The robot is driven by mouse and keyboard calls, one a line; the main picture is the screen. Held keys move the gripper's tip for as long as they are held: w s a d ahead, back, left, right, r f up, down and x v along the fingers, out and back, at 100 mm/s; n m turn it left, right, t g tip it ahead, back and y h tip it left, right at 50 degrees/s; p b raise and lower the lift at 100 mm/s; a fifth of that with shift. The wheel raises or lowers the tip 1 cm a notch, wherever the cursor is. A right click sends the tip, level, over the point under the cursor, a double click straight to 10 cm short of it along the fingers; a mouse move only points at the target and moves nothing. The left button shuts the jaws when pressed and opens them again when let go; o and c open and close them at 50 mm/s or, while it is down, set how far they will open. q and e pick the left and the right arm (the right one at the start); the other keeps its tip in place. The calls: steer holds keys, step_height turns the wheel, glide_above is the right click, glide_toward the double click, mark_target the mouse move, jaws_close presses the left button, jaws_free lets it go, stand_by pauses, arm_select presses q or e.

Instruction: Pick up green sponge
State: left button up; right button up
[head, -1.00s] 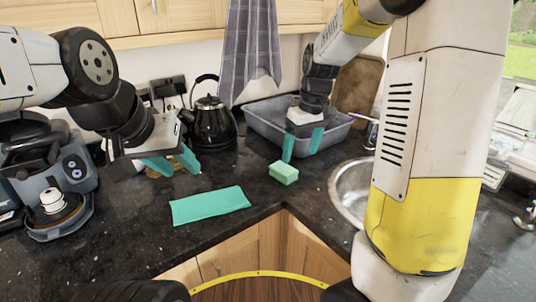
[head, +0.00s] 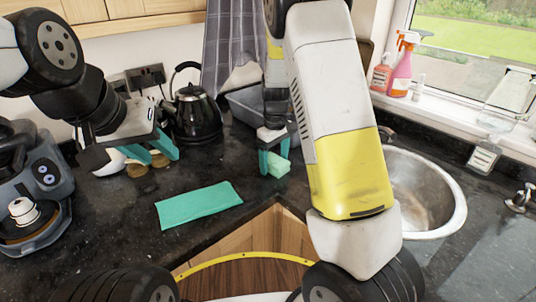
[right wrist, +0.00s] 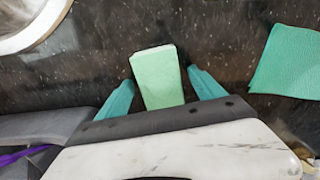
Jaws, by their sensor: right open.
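The green sponge (head: 278,166) is a small light-green block on the dark counter near the corner. In the right wrist view the sponge (right wrist: 157,76) lies between the two teal fingers of my right gripper (right wrist: 160,88), with a gap on both sides. My right gripper (head: 273,157) is open and low at the sponge in the head view, where a finger hides part of it. My left gripper (head: 158,152) has its teal fingers apart, empty, above the counter at the left, away from the sponge.
A teal cloth (head: 199,204) lies flat on the counter, left of the sponge. A black kettle (head: 193,108) and a grey basin (head: 248,104) stand behind. A round sink (head: 430,195) is at the right. A coffee machine (head: 30,195) stands at the far left.

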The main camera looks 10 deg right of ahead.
steer(key=shift+f, duration=0.15)
steer(key=shift+c, duration=0.2)
steer(key=c, duration=1.4)
